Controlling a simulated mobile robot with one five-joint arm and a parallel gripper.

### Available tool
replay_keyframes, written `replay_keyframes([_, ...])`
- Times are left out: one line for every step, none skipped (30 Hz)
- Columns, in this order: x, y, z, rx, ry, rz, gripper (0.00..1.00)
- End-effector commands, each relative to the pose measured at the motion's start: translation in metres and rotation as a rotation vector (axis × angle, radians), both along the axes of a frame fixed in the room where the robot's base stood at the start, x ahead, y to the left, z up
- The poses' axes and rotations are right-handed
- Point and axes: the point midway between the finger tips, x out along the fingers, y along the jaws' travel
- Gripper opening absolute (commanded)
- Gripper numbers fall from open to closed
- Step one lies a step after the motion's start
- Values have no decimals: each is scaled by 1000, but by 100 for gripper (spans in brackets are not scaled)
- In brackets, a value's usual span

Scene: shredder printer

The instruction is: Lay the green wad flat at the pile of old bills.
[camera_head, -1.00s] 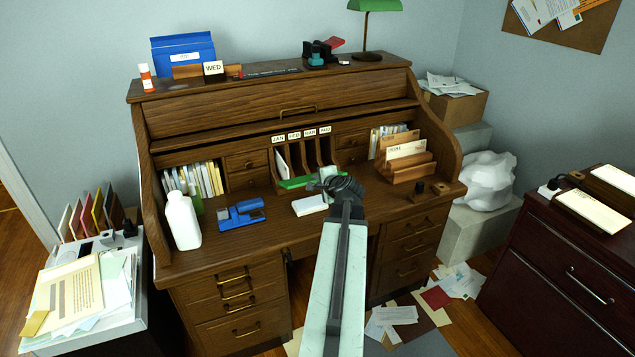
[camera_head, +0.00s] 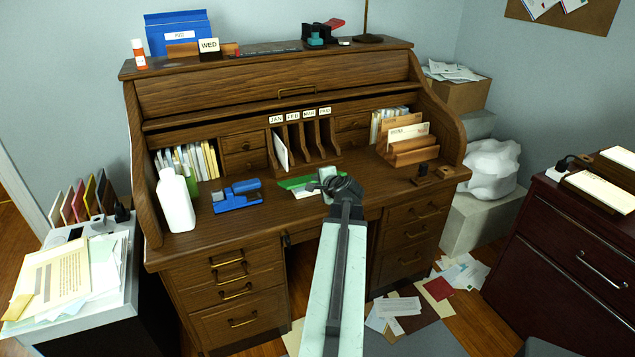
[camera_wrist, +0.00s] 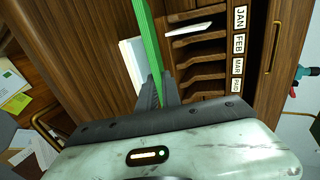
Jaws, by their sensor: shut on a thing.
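The green wad (camera_head: 296,182) shows as a thin green strip over the desk top, in front of the pigeonholes. My gripper (camera_head: 322,181) is shut on it at the wad's right end. In the wrist view the wad (camera_wrist: 149,42) stands out long and narrow from between my fingers (camera_wrist: 158,92). Loose papers lie in a heap (camera_head: 70,280) on the left cabinet, in a box (camera_head: 452,73) at the back right and on the floor (camera_head: 405,308). I cannot tell which is the pile of old bills.
A wooden letter rack (camera_head: 408,148) stands to the right. The desk's front strip is mostly clear.

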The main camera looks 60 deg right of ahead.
Motion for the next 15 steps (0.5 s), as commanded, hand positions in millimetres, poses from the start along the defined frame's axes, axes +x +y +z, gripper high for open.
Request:
replay_keyframes([0,0,0,0,0,0,0])
replay_keyframes([0,0,0,0,0,0,0])
replay_keyframes([0,0,0,0,0,0,0])
replay_keyframes([0,0,0,0,0,0,0])
replay_keyframes([0,0,1,0,0,0,0])
replay_keyframes([0,0,1,0,0,0,11])
replay_keyframes([0,0,1,0,0,0,20])
replay_keyframes([0,0,1,0,0,0,28])
replay_keyframes([0,0,1,0,0,0,34])
replay_keyframes([0,0,1,0,0,0,34])
replay_keyframes([0,0,1,0,0,0,34])
replay_keyframes([0,0,0,0,0,0,34])
replay_keyframes([0,0,0,0,0,0,34])
replay_keyframes([0,0,0,0,0,0,34])
replay_keyframes([0,0,0,0,0,0,34])
